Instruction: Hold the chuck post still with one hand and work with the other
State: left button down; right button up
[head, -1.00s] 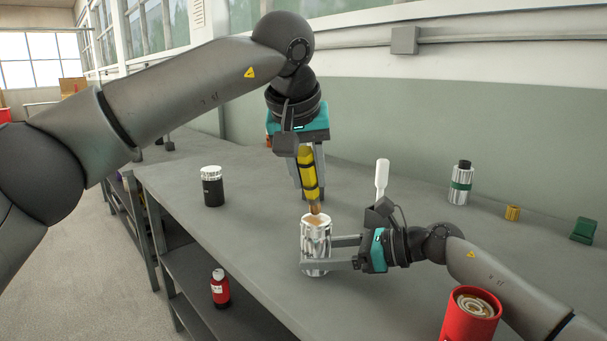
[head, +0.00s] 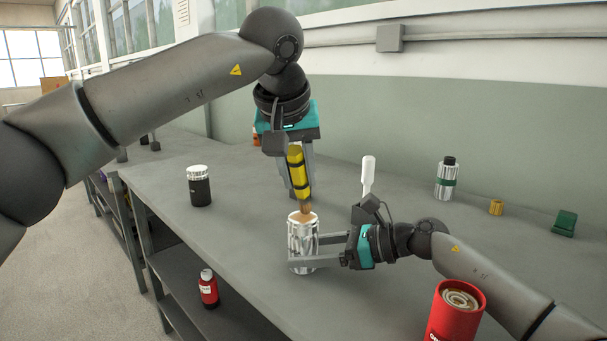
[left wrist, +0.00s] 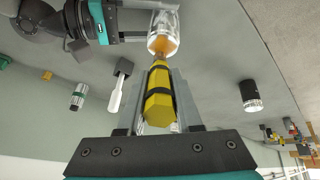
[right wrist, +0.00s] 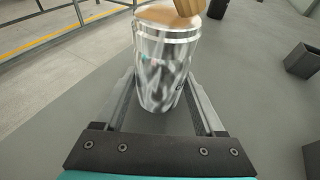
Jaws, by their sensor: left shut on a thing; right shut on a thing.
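The chuck post (head: 303,243) is a shiny metal cylinder with a tan top, upright on the grey bench. My right gripper (head: 303,261) is shut on it from the right side; the right wrist view shows the post (right wrist: 162,62) between both fingers. My left gripper (head: 301,190) is above the post, pointing down, shut on a yellow tool (head: 298,170) with black bands and a brown tip. The tool leans slightly, and its tip meets the post's tan top. The left wrist view shows the yellow tool (left wrist: 158,98) between the fingers with its tip at the post (left wrist: 163,30).
A white-handled tool (head: 368,175) stands behind my right gripper. A black jar (head: 199,190) is at left, a red can (head: 456,312) at front right. A green-banded cylinder (head: 446,180), yellow piece (head: 496,207) and green block (head: 564,223) sit at back right. A red bottle (head: 208,289) is below the bench top.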

pick_arm(q)
jog(key=shift+w+a, duration=0.35)
jog(key=shift+a, duration=0.15)
jog(key=shift+s+d, duration=0.3)
jog(key=shift+s, duration=0.55)
dwell(2.1)
jog(key=shift+r, duration=0.1)
